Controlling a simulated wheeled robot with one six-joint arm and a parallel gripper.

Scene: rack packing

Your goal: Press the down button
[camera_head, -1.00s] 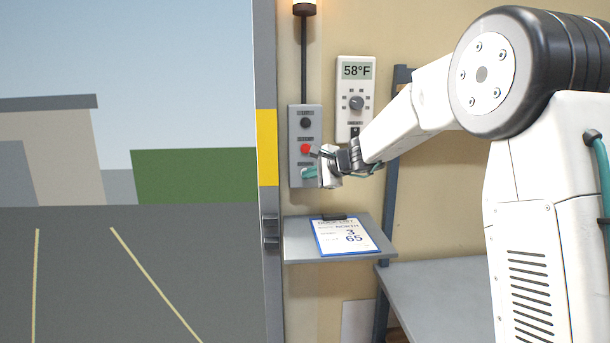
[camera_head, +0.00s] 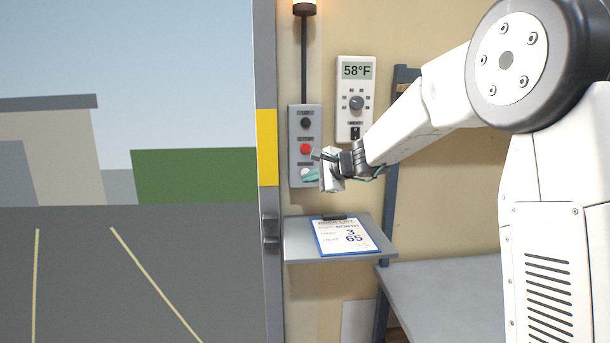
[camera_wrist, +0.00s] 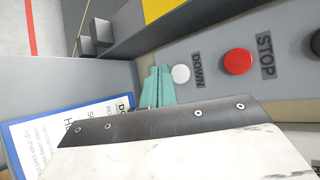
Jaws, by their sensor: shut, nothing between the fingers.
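The grey button panel (camera_head: 296,152) is on the wall beside the door frame, with a dark button (camera_head: 306,123) on top and a red button (camera_head: 306,149) in the middle. The white down button (camera_wrist: 181,74) shows in the wrist view beside the DOWN label (camera_wrist: 197,70); the red button (camera_wrist: 237,61) has the STOP label (camera_wrist: 265,55). My gripper (camera_wrist: 158,86) has its teal fingers together, with nothing between them. Its tips are close to the down button, to its left in the wrist view. In the head view my gripper (camera_head: 310,175) is low on the panel. I cannot tell whether they touch.
A shelf (camera_head: 300,252) below the panel bears a clipboard (camera_head: 345,236). A thermostat box (camera_head: 355,98) reading 58°F is on the wall to the right. A grey bench (camera_head: 440,290) stands at the lower right. The doorway at left is open to a yard.

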